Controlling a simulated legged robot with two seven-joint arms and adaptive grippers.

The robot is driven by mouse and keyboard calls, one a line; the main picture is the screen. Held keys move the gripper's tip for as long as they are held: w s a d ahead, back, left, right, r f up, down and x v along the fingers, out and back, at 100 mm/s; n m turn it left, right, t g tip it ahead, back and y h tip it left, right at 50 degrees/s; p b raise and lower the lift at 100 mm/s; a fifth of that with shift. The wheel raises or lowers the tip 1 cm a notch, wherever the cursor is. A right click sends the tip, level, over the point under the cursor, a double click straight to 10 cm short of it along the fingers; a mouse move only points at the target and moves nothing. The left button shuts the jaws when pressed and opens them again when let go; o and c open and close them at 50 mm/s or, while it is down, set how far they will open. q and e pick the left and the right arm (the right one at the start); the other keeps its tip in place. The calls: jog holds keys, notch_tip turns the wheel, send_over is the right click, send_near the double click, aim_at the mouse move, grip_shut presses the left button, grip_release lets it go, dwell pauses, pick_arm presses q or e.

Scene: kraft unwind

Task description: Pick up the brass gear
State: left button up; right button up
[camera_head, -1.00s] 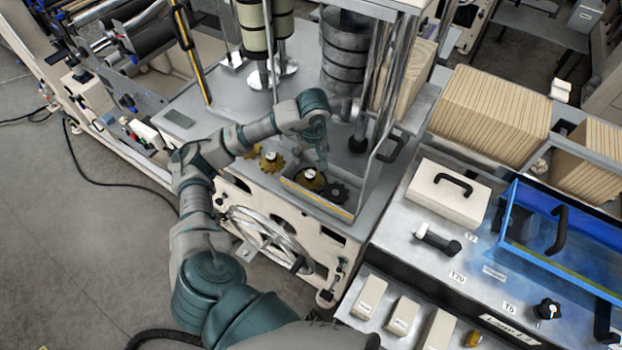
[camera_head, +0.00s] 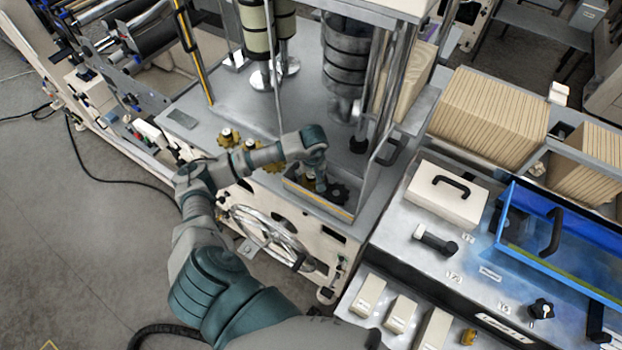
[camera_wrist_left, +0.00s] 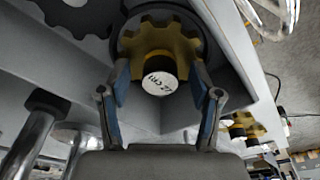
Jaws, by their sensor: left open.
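The brass gear (camera_wrist_left: 158,42) shows large in the left wrist view, with a dark hub and a round white label with lettering facing the camera. It sits in a grey recess. My left gripper (camera_wrist_left: 159,75) is open, with one blue-padded finger on each side of the hub; I cannot tell if they touch it. In the head view my left gripper (camera_head: 321,183) reaches down into the shallow tray (camera_head: 318,203) at the machine's front edge. There the gear (camera_head: 306,182) is mostly hidden behind the gripper. My right gripper is not in view.
A dark gear (camera_head: 338,193) lies close on the right in the tray. Other brass gears (camera_head: 229,137) stand on the deck to the left. A vertical post (camera_head: 365,110) and a black handle (camera_head: 388,148) rise behind and right of the gripper.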

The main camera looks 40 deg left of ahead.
pick_arm(q)
jog(key=shift+r, duration=0.1)
grip_shut()
